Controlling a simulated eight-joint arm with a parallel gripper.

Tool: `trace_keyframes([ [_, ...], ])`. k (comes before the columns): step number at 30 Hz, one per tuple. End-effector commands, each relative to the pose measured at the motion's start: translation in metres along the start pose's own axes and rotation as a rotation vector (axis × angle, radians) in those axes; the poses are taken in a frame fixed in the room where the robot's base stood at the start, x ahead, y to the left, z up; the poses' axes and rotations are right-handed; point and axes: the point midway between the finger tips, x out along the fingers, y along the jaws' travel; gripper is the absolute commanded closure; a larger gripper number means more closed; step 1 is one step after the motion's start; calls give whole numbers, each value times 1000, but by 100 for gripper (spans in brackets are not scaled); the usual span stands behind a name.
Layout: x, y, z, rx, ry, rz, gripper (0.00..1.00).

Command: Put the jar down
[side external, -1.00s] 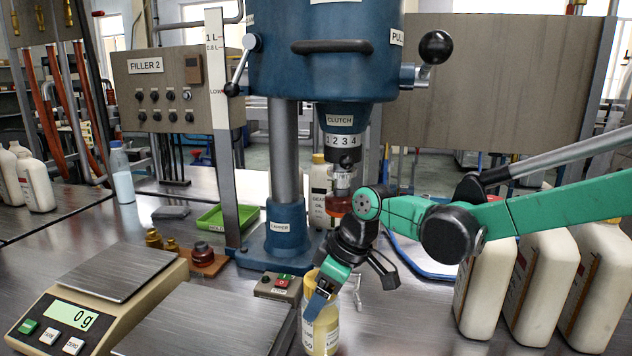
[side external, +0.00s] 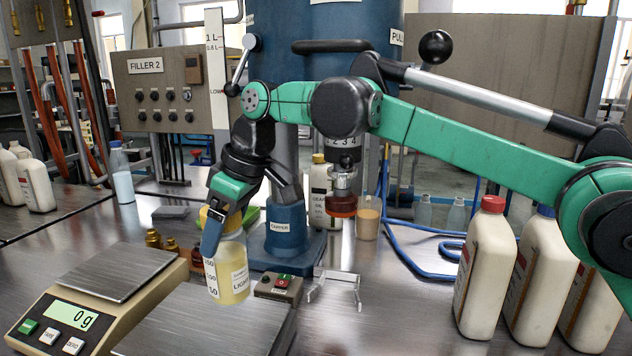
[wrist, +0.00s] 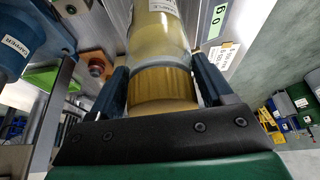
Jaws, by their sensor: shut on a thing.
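The jar (side external: 230,275) is clear, holds pale yellow oil, and has a gold lid and a label reading LIGHT. My gripper (side external: 213,222) is shut on the jar near its lid, with the jar hanging upright below it. In the side view the jar is by the back corner of the front metal plate; I cannot tell whether its base touches anything. In the wrist view the gold lid (wrist: 163,90) sits between my two fingers, and the jar's body (wrist: 158,38) extends away beyond it.
A scale (side external: 75,318) reading 0 g stands at the left, beside a bare metal plate (side external: 205,325). The capper column (side external: 287,228) and a button box (side external: 280,287) are behind and right of the jar. White bottles (side external: 483,265) stand at the right. A wire stand (side external: 340,283) is nearby.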

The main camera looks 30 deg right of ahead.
Motion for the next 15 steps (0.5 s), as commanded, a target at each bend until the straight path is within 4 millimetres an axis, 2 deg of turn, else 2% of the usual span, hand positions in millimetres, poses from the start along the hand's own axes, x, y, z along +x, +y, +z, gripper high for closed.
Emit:
trace_keyframes([
  [4, 9, -6, -4, -13, 0, -5, 100],
  [15, 45, -6, 11, -13, 1, -5, 100],
])
